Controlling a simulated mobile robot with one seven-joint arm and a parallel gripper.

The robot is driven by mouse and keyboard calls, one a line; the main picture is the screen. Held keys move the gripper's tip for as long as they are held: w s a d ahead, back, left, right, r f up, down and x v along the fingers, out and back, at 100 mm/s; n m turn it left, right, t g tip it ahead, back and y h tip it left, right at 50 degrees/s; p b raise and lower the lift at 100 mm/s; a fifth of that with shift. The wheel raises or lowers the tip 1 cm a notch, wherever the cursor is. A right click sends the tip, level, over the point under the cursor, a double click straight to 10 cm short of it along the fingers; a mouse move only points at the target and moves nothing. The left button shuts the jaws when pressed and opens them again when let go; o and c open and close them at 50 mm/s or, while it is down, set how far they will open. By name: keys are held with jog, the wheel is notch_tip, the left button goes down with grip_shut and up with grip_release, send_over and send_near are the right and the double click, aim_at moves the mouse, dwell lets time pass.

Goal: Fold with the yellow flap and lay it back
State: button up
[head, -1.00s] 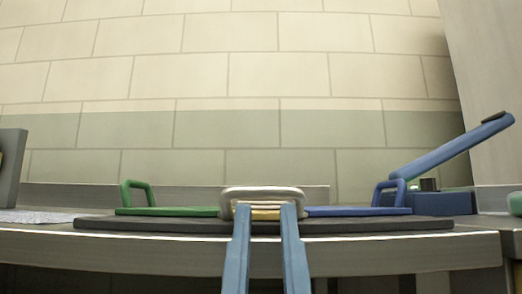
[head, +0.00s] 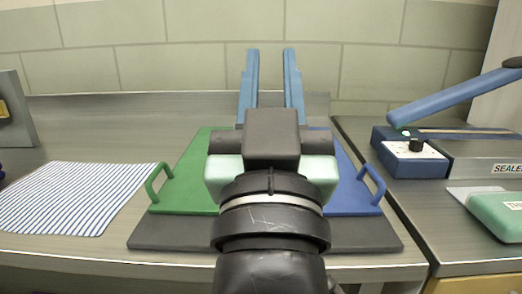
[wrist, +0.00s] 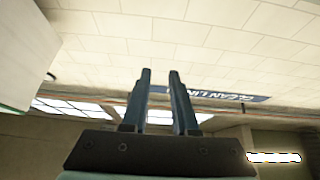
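The folding board lies on the bench with a dark base (head: 170,236), a green flap (head: 190,180) on the left and a blue flap (head: 352,185) on the right. Each side flap has a raised loop handle. The yellow flap does not show now; my arm and gripper cover the board's middle. My gripper (head: 270,60) points away over the board, its two blue fingers apart with nothing between them. In the wrist view my gripper (wrist: 160,80) is also open and empty, pointing toward a tiled wall and ceiling lights.
A striped cloth (head: 75,197) lies flat on the bench to the left. A low ledge and tiled wall stand behind.

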jog(key=w+d+f+n+g+h+p, duration=0.1)
jog(key=w+d+f+g+h+p, duration=0.25)
jog(key=w+d+p, duration=0.8)
jog(key=s+f+n+t+y+p, duration=0.1)
jog(key=s+f+n, duration=0.2)
jog(key=f+n, duration=0.1)
jog(key=s+a+f+n+t+y+p, duration=0.1)
jog(key=s+f+n, duration=0.2)
jog(key=f+n, duration=0.1)
jog(key=s+f+n+t+y+p, duration=0.1)
jog(key=s+f+n+y, duration=0.1)
jog(key=s+f+n, duration=0.2)
jog(key=shift+a+f+n, duration=0.25)
jog(key=shift+f+n, duration=0.2)
jog(key=shift+n, duration=0.65)
jog(key=s+a+f+n+g+y, duration=0.2)
jog(key=s+a+f+n+y, duration=0.5)
jog(key=s+f+n+y, duration=0.25)
jog(key=shift+n, duration=0.45)
jog(key=p+x, duration=0.1)
jog(key=x, duration=0.5)
jog(key=p+x, duration=0.1)
jog(key=x, duration=0.6)
jog(key=shift+d+r+p, duration=0.1)
jog(key=shift+r+p, duration=0.2)
grip_shut()
